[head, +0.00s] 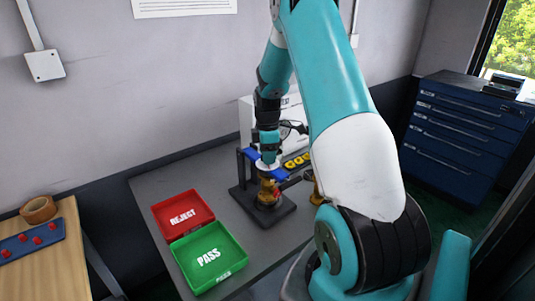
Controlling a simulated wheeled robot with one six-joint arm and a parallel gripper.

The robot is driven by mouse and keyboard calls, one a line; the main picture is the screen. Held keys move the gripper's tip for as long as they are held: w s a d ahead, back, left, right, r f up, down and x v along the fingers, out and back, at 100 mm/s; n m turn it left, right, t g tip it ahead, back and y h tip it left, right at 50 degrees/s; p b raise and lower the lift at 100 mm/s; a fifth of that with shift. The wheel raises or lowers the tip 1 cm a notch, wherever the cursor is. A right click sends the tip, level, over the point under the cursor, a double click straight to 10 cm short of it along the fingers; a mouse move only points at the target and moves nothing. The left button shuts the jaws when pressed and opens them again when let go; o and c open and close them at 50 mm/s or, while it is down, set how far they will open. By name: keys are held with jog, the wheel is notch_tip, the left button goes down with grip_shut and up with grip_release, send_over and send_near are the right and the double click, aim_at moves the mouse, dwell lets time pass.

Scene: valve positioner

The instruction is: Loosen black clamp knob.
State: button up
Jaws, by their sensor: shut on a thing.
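My gripper (268,163) points straight down at the top of a black fixture (243,163) on the grey table. It is shut at the blue clamp bar (250,154), where the black clamp knob would sit. The knob itself is hidden by the gripper and too small to make out. A brass valve body (267,190) stands upright in the fixture, just below my gripper. Another brass-coloured part (316,190) shows to the right, partly behind my arm.
A red REJECT tray (183,230) and a green PASS tray (230,282) lie empty at the left of the table. A white box (246,118) and yellow parts (297,161) are behind the fixture. A wooden bench (65,268) is at far left, a blue drawer cabinet (455,165) at right.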

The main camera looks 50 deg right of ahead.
jog(key=shift+r, duration=0.1)
dwell(0.3)
jog(key=o, duration=0.9)
jog(key=shift+o, duration=0.2)
notch_tip(320, 180, up, 17)
jog(key=b, duration=0.2)
jog(key=shift+r+b, duration=0.2)
jog(key=shift+b, duration=0.2)
jog(key=s+a+t+y, duration=0.1)
jog(key=s+a, duration=0.2)
jog(key=a, duration=2.2)
jog(key=s+a+f+m+g+y, duration=0.1)
jog(key=s+a+f+m+y, duration=0.1)
jog(key=s+a, duration=1.5)
jog(key=shift+s+m+y, duration=0.25)
jog(key=shift+m+y, duration=0.05)
jog(key=shift+y, duration=0.3)
